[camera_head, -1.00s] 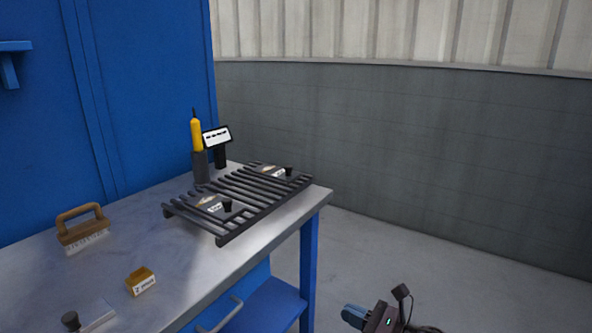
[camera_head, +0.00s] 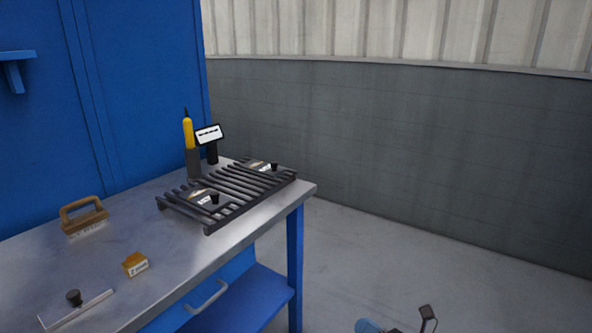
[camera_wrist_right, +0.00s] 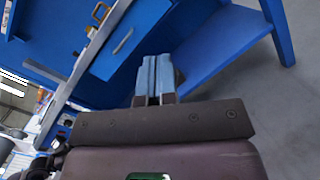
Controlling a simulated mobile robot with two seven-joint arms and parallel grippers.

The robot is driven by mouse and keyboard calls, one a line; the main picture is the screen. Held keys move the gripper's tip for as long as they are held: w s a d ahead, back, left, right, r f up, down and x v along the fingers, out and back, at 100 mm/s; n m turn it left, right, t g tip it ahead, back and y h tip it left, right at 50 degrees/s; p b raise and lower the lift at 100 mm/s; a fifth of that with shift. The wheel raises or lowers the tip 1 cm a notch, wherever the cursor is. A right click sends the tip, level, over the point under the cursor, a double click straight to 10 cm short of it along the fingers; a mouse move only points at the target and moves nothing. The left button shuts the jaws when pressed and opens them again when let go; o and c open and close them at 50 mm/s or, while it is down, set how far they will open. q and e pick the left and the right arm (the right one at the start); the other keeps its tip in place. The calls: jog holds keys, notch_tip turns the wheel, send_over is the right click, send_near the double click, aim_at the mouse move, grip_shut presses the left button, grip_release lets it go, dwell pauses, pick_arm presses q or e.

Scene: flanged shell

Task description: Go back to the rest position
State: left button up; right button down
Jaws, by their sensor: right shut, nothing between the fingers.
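My right gripper (camera_wrist_right: 154,76) shows in the right wrist view with its two blue fingers side by side, shut and empty. It is in the air beside the blue workbench, clear of the bench and the things on it. In the head view only a small part of the right gripper (camera_head: 368,326) shows at the bottom edge, right of the bench. My left gripper is not in view.
The metal-topped workbench (camera_head: 150,225) bears a black slatted rack (camera_head: 245,190), a wooden-handled brush (camera_head: 84,215), a small yellow box (camera_head: 135,264), a yellow-tipped tool (camera_head: 189,135) and a black-knobbed scraper (camera_head: 75,308). The grey floor (camera_head: 400,265) right of the bench is clear.

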pick_arm(q)
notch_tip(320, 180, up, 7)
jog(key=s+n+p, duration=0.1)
jog(key=p, duration=0.8)
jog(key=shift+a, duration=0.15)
pick_arm(e)
jog(key=s+d+n+g+h, duration=0.1)
jog(key=s+d+n+h, duration=0.3)
jog(key=s+n, duration=0.7)
jog(key=s+d+f+n+g+h, duration=0.1)
jog(key=s+d+n+h, duration=0.3)
jog(key=s+n, duration=0.8)
jog(key=s+d+n+h, duration=0.4)
jog(key=s+n, duration=0.7)
jog(key=n, duration=0.1)
jog(key=shift+s+d+f+n+g+h, duration=0.15)
jog(key=shift+s+d+n+g+h, duration=0.15)
jog(key=shift+s+g+h, duration=0.1)
